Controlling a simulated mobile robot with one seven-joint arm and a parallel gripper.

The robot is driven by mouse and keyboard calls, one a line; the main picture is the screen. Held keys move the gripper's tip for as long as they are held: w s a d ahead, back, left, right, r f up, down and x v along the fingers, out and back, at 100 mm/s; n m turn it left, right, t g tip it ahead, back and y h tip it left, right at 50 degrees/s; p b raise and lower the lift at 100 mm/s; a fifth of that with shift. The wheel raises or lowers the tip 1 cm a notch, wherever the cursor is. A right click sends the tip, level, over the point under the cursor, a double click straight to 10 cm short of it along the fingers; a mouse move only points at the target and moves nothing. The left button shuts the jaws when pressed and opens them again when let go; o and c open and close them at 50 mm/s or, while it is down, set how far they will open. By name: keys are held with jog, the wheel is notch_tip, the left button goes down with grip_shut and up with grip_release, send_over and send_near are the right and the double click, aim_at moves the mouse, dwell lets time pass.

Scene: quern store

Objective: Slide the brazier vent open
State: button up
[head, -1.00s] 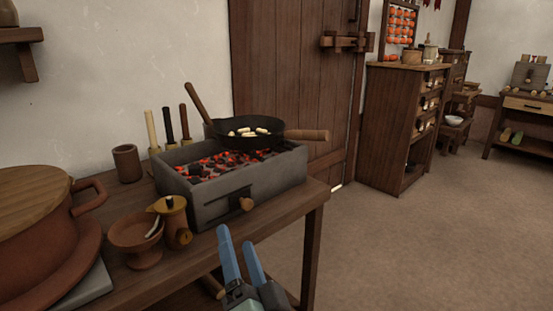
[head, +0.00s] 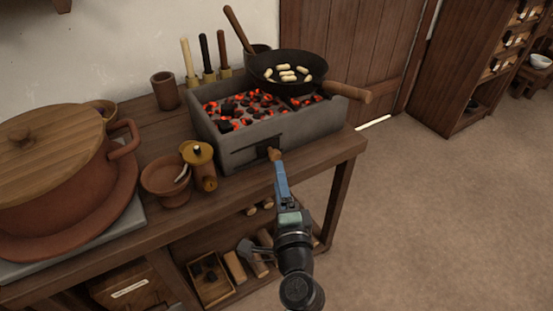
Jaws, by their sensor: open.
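The grey brazier (head: 315,135) stands on the wooden bench and holds glowing coals. Its vent is a dark slide plate (head: 262,153) in a slot low on the front wall, with a small wooden knob (head: 273,154). My gripper (head: 279,166) is in front of the vent with its blue fingers pointing at the knob. The fingers overlap in this view, and their tips cover part of the knob. The jaws are open, but I cannot tell whether the knob lies between them or whether they touch it.
A black pan (head: 290,68) with pale pieces sits on the brazier, its wooden handle projecting right. A yellow-brown pot (head: 201,168) and a clay bowl (head: 167,176) stand close left of the vent. A large lidded pot (head: 55,180) is farther left. Floor is clear on the right.

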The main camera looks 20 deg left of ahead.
aim_at(275, 158)
jog(key=x, duration=0.6)
jog(key=shift+w+a+b, duration=0.1)
jog(key=shift+w+b, duration=0.15)
jog(key=shift+b, duration=0.15)
grip_shut()
dwell(1.0)
